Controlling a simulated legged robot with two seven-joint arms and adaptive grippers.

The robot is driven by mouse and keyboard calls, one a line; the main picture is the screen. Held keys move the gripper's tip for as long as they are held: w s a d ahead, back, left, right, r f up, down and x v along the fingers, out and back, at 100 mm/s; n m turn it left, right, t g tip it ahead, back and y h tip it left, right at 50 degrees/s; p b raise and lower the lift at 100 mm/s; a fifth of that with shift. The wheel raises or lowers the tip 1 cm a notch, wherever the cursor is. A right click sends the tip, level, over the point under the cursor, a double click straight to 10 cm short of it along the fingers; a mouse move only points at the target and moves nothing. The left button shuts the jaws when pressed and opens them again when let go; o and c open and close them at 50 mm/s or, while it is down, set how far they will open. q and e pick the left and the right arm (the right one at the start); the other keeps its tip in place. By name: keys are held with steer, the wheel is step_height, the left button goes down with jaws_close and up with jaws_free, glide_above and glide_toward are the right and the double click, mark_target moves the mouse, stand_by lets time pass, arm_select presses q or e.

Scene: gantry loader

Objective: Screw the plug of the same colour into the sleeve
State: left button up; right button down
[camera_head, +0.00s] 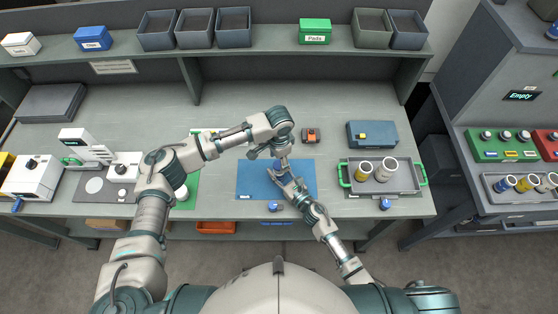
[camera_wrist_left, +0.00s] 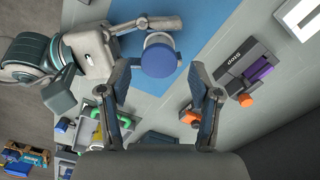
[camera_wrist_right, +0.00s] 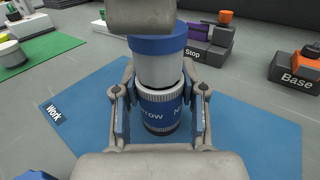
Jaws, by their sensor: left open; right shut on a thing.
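A cylindrical sleeve with a blue printed band (camera_wrist_right: 160,112) stands upright on the blue work mat (camera_wrist_right: 230,138). My right gripper (camera_wrist_right: 160,118) is shut around this band. Above it is a pale grey body with a blue ring (camera_wrist_right: 158,45) at its top; I cannot tell whether this ring is a separate plug. In the left wrist view the blue round top (camera_wrist_left: 158,60) lies just beyond my left gripper (camera_wrist_left: 160,85), whose fingers are apart and empty. In the head view my left gripper (camera_head: 284,158) is over the mat, hiding most of the sleeve.
A grey tray (camera_head: 408,187) with green handles holds yellow and pale cylinders on the right. Blue round pieces lie near the front edge (camera_head: 272,207) and before the tray (camera_head: 385,204). A "Stop" box (camera_wrist_right: 193,54) stands behind the mat. White machines (camera_head: 40,176) occupy the left.

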arm_select(q)
steer(key=shift+o, duration=0.3)
steer(key=o, duration=0.5)
step_height(320, 180, up, 12)
steer(key=shift+f, duration=0.1)
arm_select(e)
steer(key=c, duration=0.6)
jaws_free()
steer(key=shift+o, duration=0.2)
steer(key=shift+s, duration=0.1)
steer(key=v, duration=1.2)
steer(key=shift+d, duration=0.1)
